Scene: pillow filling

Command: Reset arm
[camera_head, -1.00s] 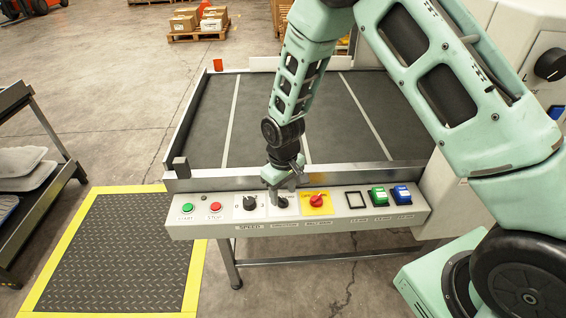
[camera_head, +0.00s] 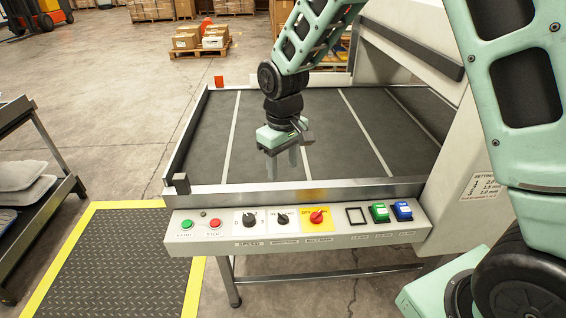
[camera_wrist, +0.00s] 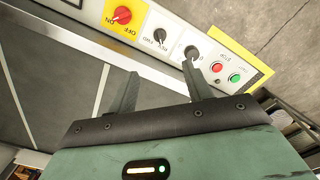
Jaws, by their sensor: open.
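My gripper (camera_head: 283,160) hangs above the dark conveyor belt (camera_head: 265,115), just behind the front rail, with its fingers pointing down. In the wrist view my gripper (camera_wrist: 160,88) shows two fingers spread apart with nothing between them. The control panel (camera_head: 225,240) runs along the machine's front edge. It carries a green button (camera_head: 187,224), a red button (camera_head: 215,223), a black speed knob (camera_head: 249,219), a second black knob (camera_head: 282,218) and a red switch (camera_head: 317,216) on a yellow plate. The gripper is apart from all of these controls.
A green rocker (camera_head: 379,212) and a blue rocker (camera_head: 402,210) sit at the panel's right. A metal rail (camera_head: 300,193) edges the belt, and the machine's white housing (camera_head: 460,150) stands right. A rack with pillows (camera_head: 25,185) is at left beside a yellow-edged mat (camera_head: 115,260).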

